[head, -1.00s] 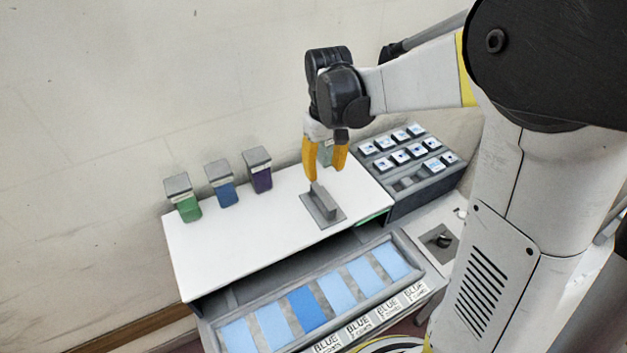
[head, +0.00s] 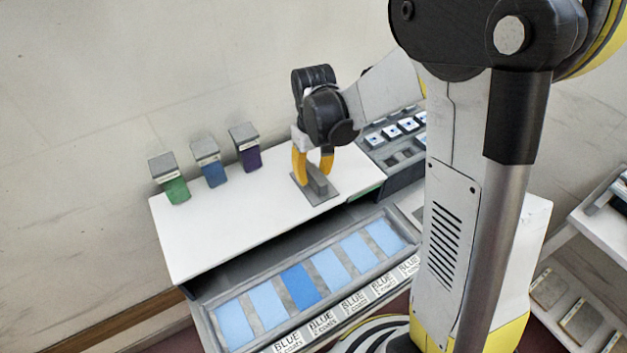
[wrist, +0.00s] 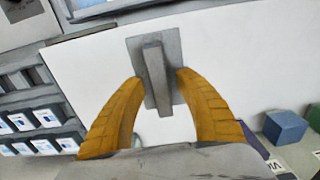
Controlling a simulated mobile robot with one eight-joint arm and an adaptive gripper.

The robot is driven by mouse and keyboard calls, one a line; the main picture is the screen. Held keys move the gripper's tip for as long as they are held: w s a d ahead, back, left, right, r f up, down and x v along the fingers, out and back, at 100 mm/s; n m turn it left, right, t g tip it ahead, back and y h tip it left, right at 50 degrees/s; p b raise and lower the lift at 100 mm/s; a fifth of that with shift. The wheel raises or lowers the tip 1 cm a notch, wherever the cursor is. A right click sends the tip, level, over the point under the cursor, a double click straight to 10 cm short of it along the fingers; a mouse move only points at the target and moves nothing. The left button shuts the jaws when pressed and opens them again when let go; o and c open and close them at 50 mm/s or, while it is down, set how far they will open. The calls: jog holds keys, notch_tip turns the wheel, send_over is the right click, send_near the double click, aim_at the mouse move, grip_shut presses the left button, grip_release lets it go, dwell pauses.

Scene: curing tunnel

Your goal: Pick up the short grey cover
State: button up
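The short grey cover (head: 320,192) is a flat grey plate with a raised bar along its middle, lying on the white tabletop (head: 240,215). In the wrist view the cover (wrist: 153,68) lies between and beyond my fingertips. My gripper (head: 314,177) is open, its two yellow fingers low at the cover, one on each side of the bar. In the wrist view my gripper (wrist: 158,78) shows a clear gap between each finger and the bar. I cannot tell whether the fingertips touch the plate.
Green (head: 176,188), blue (head: 214,172) and purple (head: 250,156) containers with grey tops stand along the back edge. A rack of white-and-blue pieces (head: 408,125) is at the right. A tray with blue panels (head: 300,285) is in front. The tabletop's left is clear.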

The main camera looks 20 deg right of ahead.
grip_shut()
jog(key=shift+r, duration=0.1)
